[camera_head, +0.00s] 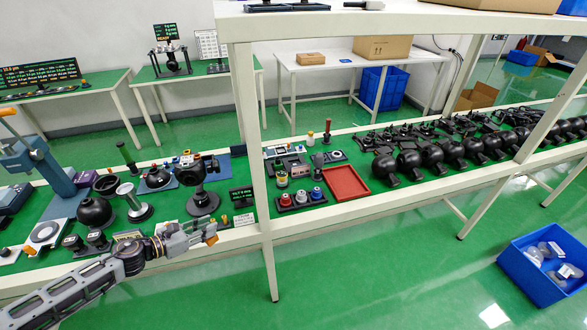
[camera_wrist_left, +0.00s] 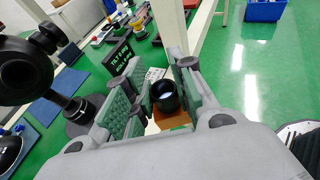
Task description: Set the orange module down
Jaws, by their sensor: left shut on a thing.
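My left gripper (camera_head: 203,233) reaches in from the left at the front edge of the green-topped bench. It is shut on the orange module (camera_wrist_left: 172,119), which shows between the green-padded fingers in the left wrist view, with a dark round lens barrel (camera_wrist_left: 165,94). In the head view only a small orange part (camera_head: 212,239) shows at the fingertips; the fingers hide much of the rest. I cannot tell whether the module touches the bench. My right gripper is not in view.
A black gimbal camera (camera_head: 203,190) stands just behind the gripper, with a small dark display (camera_head: 242,196) to its right. A white shelf post (camera_head: 255,150) rises right of it. A red tray (camera_head: 346,183) lies beyond the post. Several black camera heads line the bench further right.

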